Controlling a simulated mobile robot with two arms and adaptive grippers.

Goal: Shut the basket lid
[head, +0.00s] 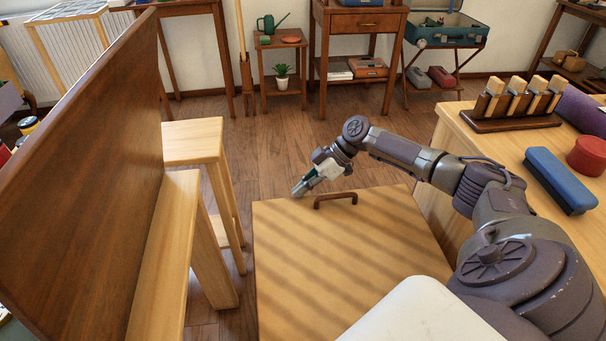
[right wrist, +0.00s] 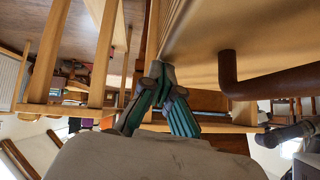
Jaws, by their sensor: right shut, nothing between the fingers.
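The basket lid appears to be the broad light-wood panel (head: 340,255) in the lower middle of the head view, with a brown bar handle (head: 336,199) near its far edge. The basket's body is hidden below it, and I cannot tell how far the lid is open. My right gripper (head: 298,190) is shut and empty at the panel's far left corner, left of the handle. In the right wrist view its green-padded fingers (right wrist: 160,72) meet beside the panel's edge (right wrist: 205,45), with the handle (right wrist: 270,85) to the right. Contact is unclear. My left gripper is out of view.
A tall dark-wood panel (head: 90,150) and a light-wood bench (head: 170,240) stand left. At right, a light-wood table (head: 453,135) holds a blue case (head: 560,180) and a red round box (head: 588,156). Floor (head: 280,150) is clear beyond the lid.

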